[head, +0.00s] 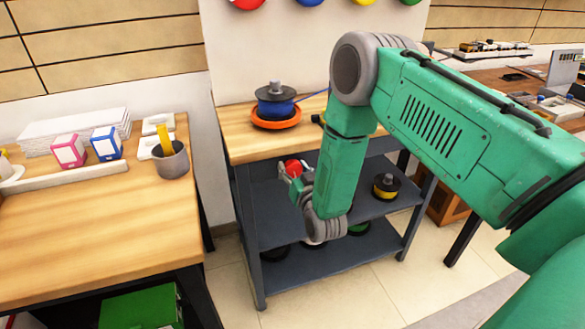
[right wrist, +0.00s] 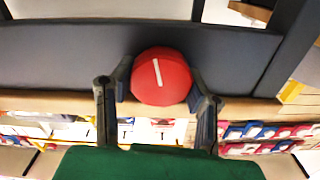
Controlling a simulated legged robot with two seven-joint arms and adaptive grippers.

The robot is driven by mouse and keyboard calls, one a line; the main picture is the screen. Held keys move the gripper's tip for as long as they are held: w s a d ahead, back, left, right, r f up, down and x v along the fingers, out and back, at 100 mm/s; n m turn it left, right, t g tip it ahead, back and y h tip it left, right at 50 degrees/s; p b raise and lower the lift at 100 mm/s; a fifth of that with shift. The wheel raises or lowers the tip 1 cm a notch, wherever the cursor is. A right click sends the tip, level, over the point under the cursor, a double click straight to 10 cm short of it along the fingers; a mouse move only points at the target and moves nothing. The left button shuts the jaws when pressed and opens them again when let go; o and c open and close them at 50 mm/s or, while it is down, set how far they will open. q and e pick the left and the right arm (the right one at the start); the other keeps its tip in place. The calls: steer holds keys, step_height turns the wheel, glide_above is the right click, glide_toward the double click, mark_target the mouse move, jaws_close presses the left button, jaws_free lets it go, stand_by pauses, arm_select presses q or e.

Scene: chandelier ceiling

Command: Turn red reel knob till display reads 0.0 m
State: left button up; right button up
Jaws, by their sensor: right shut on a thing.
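The red reel knob (right wrist: 162,77) is round, with a white line that stands almost upright and leans slightly left at the top in the right wrist view. In the head view the knob (head: 293,168) shows at the front of the shelf unit. My right gripper (right wrist: 158,78) is shut on it, with a finger on each side; its fingers also show in the head view (head: 297,182). A blue reel (head: 276,106) sits on an orange base (head: 276,122) on the unit's wooden top, its blue line running right behind my arm. No display reading is visible. My left gripper is out of view.
The grey shelf unit (head: 310,271) holds a yellow reel (head: 386,187) and other dark reels lower down. A wooden table (head: 85,235) at left carries boxes and a grey cup (head: 171,161). Open floor lies at front right.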

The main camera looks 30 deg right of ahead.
steer(key=shift+s+f, duration=0.2)
steer(key=shift+f, duration=0.2)
steer(key=o, duration=1)
steer(key=shift+o, duration=0.9)
steer(key=shift+w, duration=0.1)
steer(key=shift+r, duration=0.15)
steer(key=v, duration=1.1)
steer(key=shift+s, duration=0.4)
steer(key=shift+a, duration=0.1)
